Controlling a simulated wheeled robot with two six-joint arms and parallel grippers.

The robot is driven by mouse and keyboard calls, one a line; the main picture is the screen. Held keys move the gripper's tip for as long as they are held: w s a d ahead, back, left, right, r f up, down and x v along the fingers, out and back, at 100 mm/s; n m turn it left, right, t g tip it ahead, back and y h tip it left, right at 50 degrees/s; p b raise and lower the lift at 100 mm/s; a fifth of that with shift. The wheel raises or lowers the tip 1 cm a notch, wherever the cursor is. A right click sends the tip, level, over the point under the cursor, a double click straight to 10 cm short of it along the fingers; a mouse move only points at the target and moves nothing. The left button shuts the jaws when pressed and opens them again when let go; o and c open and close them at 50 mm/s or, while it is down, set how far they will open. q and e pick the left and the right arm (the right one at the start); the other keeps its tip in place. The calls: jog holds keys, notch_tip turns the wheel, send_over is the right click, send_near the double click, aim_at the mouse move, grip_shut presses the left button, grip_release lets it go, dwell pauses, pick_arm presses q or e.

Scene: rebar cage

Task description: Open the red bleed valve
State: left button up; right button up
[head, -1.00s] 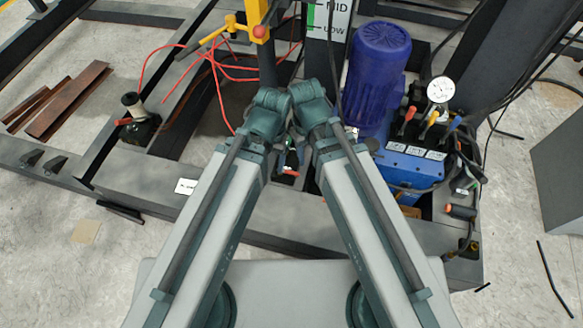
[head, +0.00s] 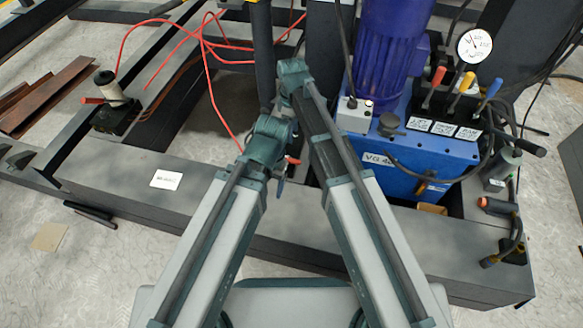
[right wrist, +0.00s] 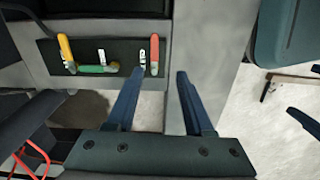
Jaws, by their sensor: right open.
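In the right wrist view, a red valve handle (right wrist: 154,54) stands upright at the right end of a dark panel (right wrist: 125,85). A white tag sits beside it. A yellow-orange handle (right wrist: 67,52) stands at the panel's left, and a green handle (right wrist: 97,69) lies level between them. My right gripper (right wrist: 158,82) is open and empty, its fingers pointing towards the panel below and around the red handle's line; contact is not visible. In the head view the arm links largely hide my grippers. Dark blue finger shapes (right wrist: 305,121) show at the right edge of the wrist view.
A blue pump unit (head: 425,160) carries a blue motor (head: 392,50), a gauge (head: 474,45) and red, yellow and blue levers. Red hoses (head: 215,60) loop at the upper left. A dark beam (head: 120,185) crosses in front; a red cable (right wrist: 35,150) shows in the wrist view.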

aim_at(292, 160)
pick_arm(q)
jog(key=shift+f+b, duration=0.45)
jog(key=shift+f, duration=0.6)
pick_arm(e)
jog(key=shift+w+a+f+n, duration=0.1)
jog(key=shift+w+f+n, duration=0.3)
jog(key=shift+w+f, duration=0.5)
jog(key=shift+s+f, duration=0.15)
jog(key=shift+s, duration=0.05)
pick_arm(q)
notch_tip(292, 160, down, 14)
jog(key=b, duration=1.4)
pick_arm(e)
notch_tip(292, 160, down, 14)
jog(key=shift+r, duration=0.1)
pick_arm(q)
jog(key=shift+r, duration=0.1)
pick_arm(e)
grip_shut()
